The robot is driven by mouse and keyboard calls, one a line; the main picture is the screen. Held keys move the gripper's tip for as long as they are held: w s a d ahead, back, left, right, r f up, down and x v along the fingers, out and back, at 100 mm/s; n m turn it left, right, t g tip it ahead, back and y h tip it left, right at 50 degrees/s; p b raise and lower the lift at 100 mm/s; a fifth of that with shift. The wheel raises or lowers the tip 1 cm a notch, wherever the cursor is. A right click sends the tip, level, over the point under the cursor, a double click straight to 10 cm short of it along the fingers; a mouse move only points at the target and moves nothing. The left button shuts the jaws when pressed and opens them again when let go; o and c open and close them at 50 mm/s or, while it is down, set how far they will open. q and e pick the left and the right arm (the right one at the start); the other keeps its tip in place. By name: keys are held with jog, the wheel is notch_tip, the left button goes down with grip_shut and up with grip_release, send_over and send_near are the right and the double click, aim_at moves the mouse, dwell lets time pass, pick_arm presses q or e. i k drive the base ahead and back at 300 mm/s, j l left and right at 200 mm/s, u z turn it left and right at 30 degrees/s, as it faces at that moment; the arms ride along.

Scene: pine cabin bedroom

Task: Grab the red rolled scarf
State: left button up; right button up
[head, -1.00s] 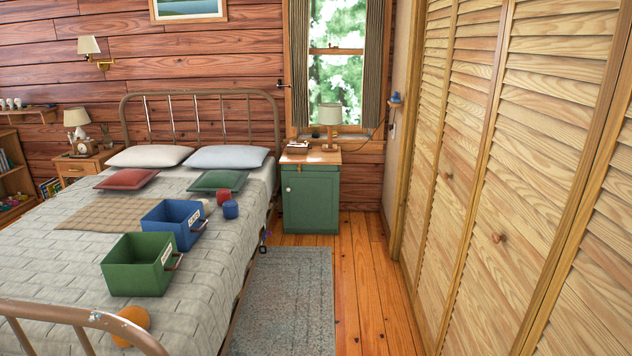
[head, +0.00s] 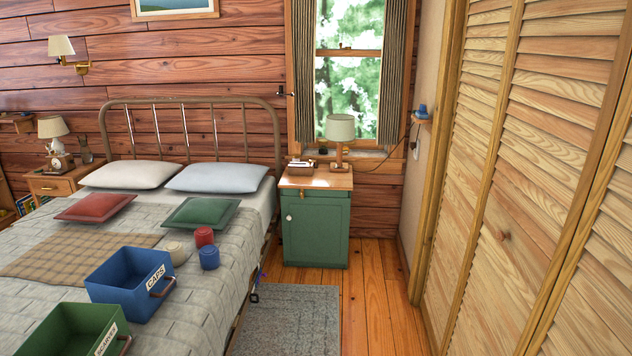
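The red rolled scarf (head: 205,236) is a small red roll standing on the bed's grey cover, near the right side of the bed. A blue roll (head: 209,258) stands just in front of it, and a cream roll (head: 178,252) is at its left. A blue bin labelled CAPS (head: 122,262) and a green bin (head: 62,325) with a partly readable label stand on the bed nearer to me. Neither of my grippers is in view.
The bed (head: 205,305) fills the left side. A grey rug (head: 290,315) lies on the wooden floor beside it. A green nightstand (head: 316,230) with a lamp (head: 340,132) stands beyond the rug. Louvred doors (head: 540,180) line the right side.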

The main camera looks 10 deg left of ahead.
aim_at(203, 235)
jog(key=i+l+u, duration=0.1)
jog(key=i, duration=1.35)
jog(key=i+l+u, duration=0.15)
jog(key=i+u, duration=0.3)
jog(key=i+l+u, duration=0.45)
jog(key=i, duration=0.2)
jog(key=i+l+u, duration=0.9)
jog(key=l, duration=0.3)
jog(key=k+j, duration=0.05)
jog(key=k, duration=0.05)
